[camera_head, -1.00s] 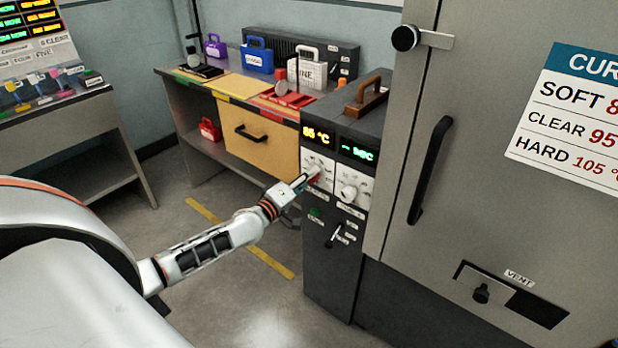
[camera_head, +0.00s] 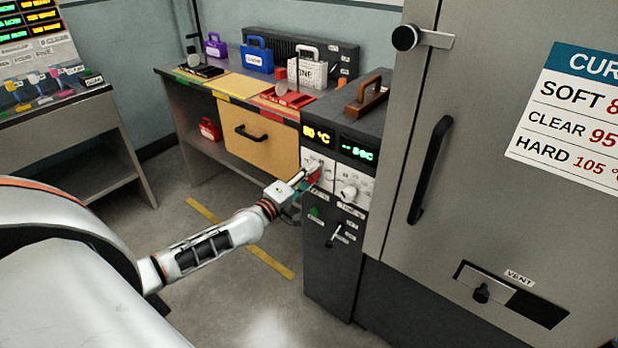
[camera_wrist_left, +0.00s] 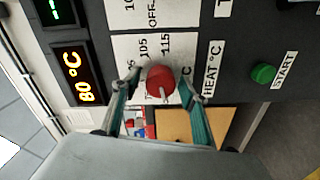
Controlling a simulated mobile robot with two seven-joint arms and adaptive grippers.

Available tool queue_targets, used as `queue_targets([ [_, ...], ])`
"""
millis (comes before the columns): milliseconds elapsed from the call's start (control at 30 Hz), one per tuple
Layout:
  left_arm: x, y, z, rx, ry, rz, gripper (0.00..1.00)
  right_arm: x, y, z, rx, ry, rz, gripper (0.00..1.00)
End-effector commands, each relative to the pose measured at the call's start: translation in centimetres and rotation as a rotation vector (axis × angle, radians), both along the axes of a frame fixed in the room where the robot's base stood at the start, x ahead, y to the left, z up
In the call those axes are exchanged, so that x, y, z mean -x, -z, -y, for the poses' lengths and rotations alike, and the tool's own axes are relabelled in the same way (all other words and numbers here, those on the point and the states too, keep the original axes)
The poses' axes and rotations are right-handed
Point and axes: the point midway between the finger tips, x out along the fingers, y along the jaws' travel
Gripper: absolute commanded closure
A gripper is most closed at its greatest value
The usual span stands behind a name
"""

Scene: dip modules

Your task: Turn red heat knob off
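The orange heat display (camera_wrist_left: 79,77) reads 80 °C. My right gripper is in neither view.
A white knob (camera_head: 349,193) sits to the right of the red one, under a green seconds display (camera_head: 357,149). Below are a green start button (camera_wrist_left: 263,73) and a small lever (camera_head: 335,234). A large grey oven door (camera_head: 480,150) stands to the right.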

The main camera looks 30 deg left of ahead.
Motion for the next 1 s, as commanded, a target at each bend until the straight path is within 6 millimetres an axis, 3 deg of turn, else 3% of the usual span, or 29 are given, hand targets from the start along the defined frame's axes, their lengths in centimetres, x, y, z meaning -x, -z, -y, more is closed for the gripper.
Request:
queue_targets([
  [467,1.0,0.2,0.0,-0.001,0.001,-0.003,0.55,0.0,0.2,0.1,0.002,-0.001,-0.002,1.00],
  [1000,9.6,0.2,-0.7,-0.003,0.002,-0.003,0.55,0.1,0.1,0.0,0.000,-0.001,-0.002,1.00],
])
